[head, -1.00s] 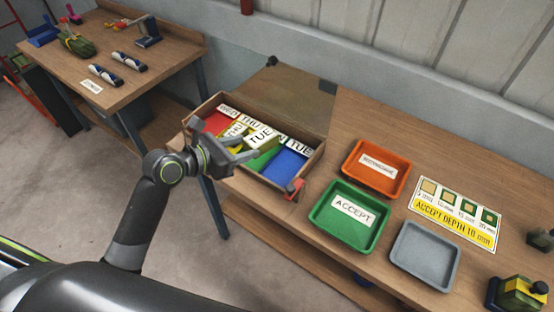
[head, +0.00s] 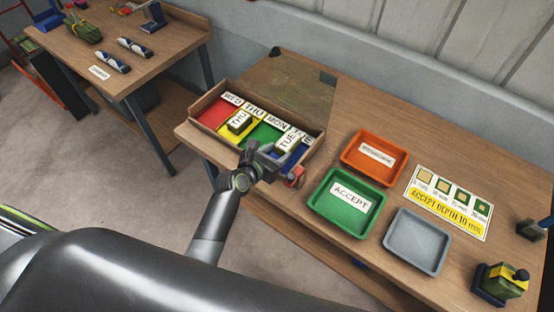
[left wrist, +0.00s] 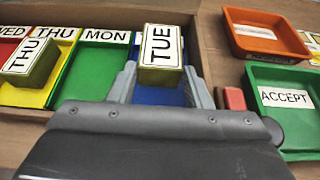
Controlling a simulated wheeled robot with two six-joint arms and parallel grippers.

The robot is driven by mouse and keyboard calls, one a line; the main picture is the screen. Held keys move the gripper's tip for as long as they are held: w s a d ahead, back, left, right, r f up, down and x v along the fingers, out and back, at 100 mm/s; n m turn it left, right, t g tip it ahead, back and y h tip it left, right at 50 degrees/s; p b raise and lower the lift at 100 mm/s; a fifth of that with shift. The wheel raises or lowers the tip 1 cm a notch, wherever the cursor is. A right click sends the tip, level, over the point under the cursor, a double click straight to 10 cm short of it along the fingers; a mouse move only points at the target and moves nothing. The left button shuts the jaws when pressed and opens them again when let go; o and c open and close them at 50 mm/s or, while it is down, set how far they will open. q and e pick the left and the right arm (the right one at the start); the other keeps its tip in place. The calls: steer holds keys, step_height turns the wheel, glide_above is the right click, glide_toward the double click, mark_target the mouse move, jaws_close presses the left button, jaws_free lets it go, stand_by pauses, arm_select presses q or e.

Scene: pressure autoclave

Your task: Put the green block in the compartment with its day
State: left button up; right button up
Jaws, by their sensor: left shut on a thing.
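The divided box (head: 190,121) has red, yellow, green and blue compartments, labelled WED, THU, MON and, at the blue one (head: 303,152), a partly covered TUE. My left gripper (head: 281,154) is shut on an olive-green block (head: 288,141) with a white TUE label on top. The block is over the blue compartment, which also shows in the left wrist view (left wrist: 155,96). I cannot tell whether it touches the floor there. A second olive-green block (head: 239,122), labelled THU, sits in the yellow compartment (head: 226,131). My right gripper is not in view.
A red part (head: 294,177) is at the box's near right corner. Right of the box are an orange tray (head: 375,160), a green ACCEPT tray (head: 346,203) and a grey tray (head: 416,241). A yellow depth chart (head: 448,202) lies beyond them.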

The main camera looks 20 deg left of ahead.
arm_select(q)
step_height(320, 180, down, 4)
steer(key=shift+r+b, duration=0.2)
steer(key=shift+b, duration=0.3)
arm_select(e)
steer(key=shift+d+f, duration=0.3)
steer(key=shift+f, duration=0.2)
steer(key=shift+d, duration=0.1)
arm_select(q)
steer(key=shift+f, duration=0.1)
steer(key=shift+f, duration=0.15)
steer(key=o, duration=1)
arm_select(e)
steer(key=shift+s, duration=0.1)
arm_select(q)
steer(key=shift+s+a+r, duration=0.1)
steer(key=shift+s+r, duration=0.05)
steer(key=shift+r, duration=0.15)
steer(key=v, duration=1.1)
steer(key=shift+s+r, duration=0.2)
steer(key=shift+s, duration=0.1)
